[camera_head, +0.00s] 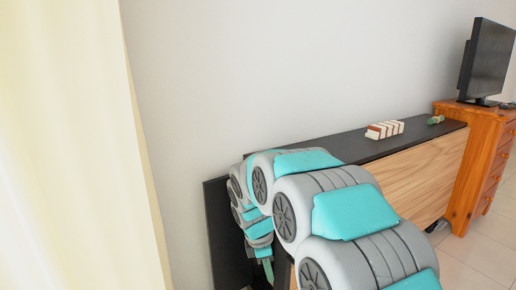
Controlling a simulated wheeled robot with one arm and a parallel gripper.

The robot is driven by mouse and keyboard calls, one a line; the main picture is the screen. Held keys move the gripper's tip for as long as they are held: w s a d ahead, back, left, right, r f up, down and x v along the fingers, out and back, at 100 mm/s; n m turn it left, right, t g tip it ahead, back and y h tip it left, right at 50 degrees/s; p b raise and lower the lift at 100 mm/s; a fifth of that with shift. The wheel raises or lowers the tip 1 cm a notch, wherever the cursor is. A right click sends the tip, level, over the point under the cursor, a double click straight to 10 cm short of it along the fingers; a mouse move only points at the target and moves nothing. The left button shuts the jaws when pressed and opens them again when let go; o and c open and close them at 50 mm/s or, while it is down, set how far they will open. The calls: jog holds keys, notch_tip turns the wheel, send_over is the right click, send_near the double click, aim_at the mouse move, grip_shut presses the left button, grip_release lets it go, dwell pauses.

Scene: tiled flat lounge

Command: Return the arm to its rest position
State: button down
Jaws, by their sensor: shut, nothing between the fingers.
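My arm, grey and white with teal covers, rises from the lower right of the head view and curls over to the left. Its far end bends down beside the left end of a long black-topped wooden cabinet (425,180). My gripper (268,270) points down there, small and partly hidden behind my nearer arm links. It is shut, and I see nothing held in it.
On the cabinet lie a red-and-white striped block (385,130) and a small green object (435,120). An orange wooden drawer unit (482,165) with a black monitor (487,60) stands at right. A cream curtain (75,150) hangs at left. Tiled floor (490,245) shows lower right.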

jog(key=s+d+r+m, duration=0.1)
jog(key=s+d+m, duration=0.3)
jog(key=s, duration=0.7)
jog(key=s+d+r+m+g+y, duration=0.1)
jog(key=s+d+m, duration=0.3)
jog(key=s+m, duration=0.5)
jog(key=s+d+r+m+g+y, duration=0.1)
jog(key=s+d+m, duration=0.3)
jog(key=s, duration=1)
jog(key=shift+s+r+m, duration=0.3)
jog(key=shift+r+m, duration=0.55)
jog(key=shift+m, duration=0.35)
jog(key=shift+w, duration=0.15)
